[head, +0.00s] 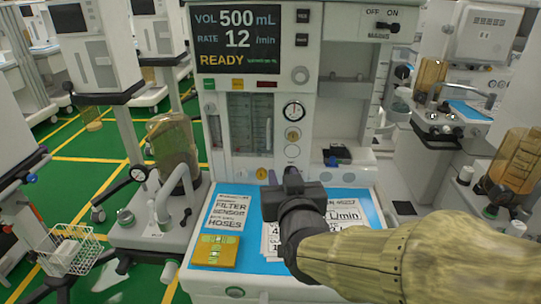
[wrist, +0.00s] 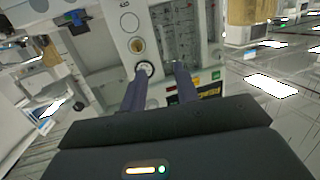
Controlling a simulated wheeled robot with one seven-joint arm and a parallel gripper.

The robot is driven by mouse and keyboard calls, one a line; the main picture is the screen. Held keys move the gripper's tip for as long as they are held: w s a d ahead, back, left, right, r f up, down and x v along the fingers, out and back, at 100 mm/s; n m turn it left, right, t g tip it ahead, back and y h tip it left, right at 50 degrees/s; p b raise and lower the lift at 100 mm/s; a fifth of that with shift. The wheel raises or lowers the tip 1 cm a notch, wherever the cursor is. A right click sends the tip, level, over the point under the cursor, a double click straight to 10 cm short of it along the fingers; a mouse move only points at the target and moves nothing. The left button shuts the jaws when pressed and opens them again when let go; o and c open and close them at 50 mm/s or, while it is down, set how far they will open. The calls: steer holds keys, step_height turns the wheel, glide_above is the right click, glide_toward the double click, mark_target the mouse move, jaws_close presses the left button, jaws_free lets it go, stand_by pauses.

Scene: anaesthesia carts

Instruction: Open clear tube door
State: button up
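The clear tube door (head: 250,122) covers the flow tubes on the front of the anaesthesia machine, left of the round gauge, and looks shut. It also shows in the wrist view (wrist: 178,38), tilted, beyond my fingertips. My gripper (head: 281,180) is below and slightly right of the door in the head view, over the work surface. In the wrist view my gripper (wrist: 160,74) has its two dark fingers apart with nothing between them, pointing at the machine panel. I cannot tell how far the fingertips are from the panel.
A blue-covered work surface (head: 203,235) with printed cards and a yellow box (head: 216,249) lies below the panel. A round gauge (head: 293,110) and knobs sit right of the door. An amber canister (head: 170,140) stands at left. Other carts stand around.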

steer(key=shift+s+a+f+t+b, duration=0.1)
steer(key=shift+s+a+t+b, duration=0.3)
steer(key=shift+t+b, duration=0.45)
steer(key=shift+w, duration=0.1)
steer(key=p, duration=1.6)
glide_toward(269, 136)
steer(key=shift+s+r, duration=0.2)
steer(key=shift+r, duration=0.05)
steer(key=p, duration=0.2)
steer(key=shift+w+p, duration=0.25)
steer(key=shift+p, duration=0.1)
steer(key=w, duration=0.3)
steer(key=w+a+p, duration=0.1)
steer(key=w, duration=0.1)
steer(key=w+p, duration=0.1)
steer(key=w, duration=0.2)
steer(key=shift+w+a+f, duration=0.2)
steer(key=shift+w+f, duration=0.05)
steer(key=shift+w, duration=0.1)
